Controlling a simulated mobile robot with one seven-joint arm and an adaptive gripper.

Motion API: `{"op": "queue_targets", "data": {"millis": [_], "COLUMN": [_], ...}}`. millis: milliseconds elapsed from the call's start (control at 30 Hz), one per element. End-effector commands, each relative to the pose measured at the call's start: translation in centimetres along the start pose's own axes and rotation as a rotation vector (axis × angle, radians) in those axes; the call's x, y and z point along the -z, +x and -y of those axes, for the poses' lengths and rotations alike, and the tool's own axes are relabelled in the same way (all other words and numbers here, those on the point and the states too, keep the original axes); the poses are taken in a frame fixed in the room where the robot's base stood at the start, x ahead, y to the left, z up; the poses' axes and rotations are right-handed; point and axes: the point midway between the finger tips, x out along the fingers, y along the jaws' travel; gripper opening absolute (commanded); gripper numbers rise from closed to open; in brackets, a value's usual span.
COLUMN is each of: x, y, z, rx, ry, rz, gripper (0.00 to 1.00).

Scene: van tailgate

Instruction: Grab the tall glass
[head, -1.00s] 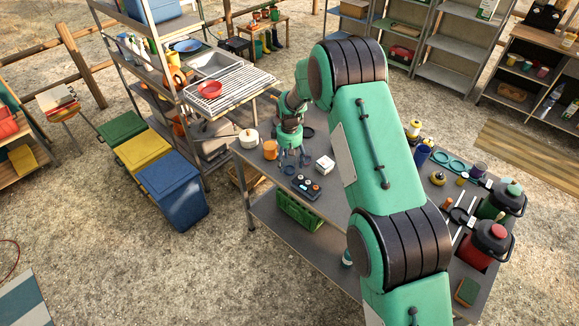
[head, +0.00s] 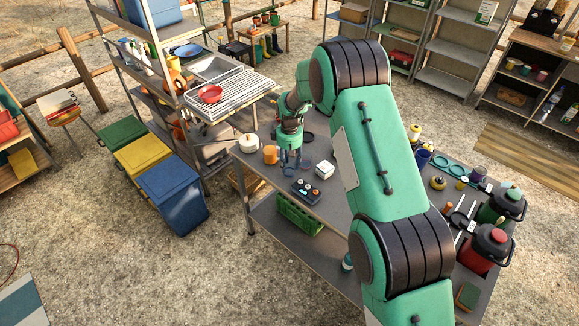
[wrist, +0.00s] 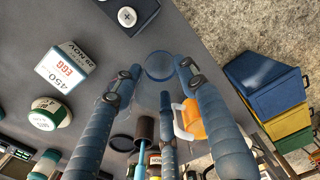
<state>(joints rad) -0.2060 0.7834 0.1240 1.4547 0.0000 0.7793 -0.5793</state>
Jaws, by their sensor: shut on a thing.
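The tall glass (wrist: 159,68) is clear and bluish. In the wrist view its round end shows between the fingertips, and its see-through side runs back between the fingers. In the head view the glass (head: 290,169) is small and hard to make out among the fingers. My gripper (head: 290,165) reaches down to the grey table beside the orange mug. In the wrist view the fingers of my gripper (wrist: 153,85) are around the glass and shut on it. Part of the glass is hidden behind the fingers.
An orange mug (head: 270,155) stands close on the left, with a white lidded pot (head: 249,143) beyond. A white egg box (head: 324,169) stands to the right. A green crate (head: 298,216) sits on the lower shelf.

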Motion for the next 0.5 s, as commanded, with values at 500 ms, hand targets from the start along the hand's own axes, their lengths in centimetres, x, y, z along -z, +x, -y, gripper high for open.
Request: {"op": "queue_targets", "data": {"millis": [500], "x": [0.0], "y": [-7.5], "z": [0.0], "rx": [0.0], "ry": [0.0], "rz": [-0.001], "gripper": [0.15]}}
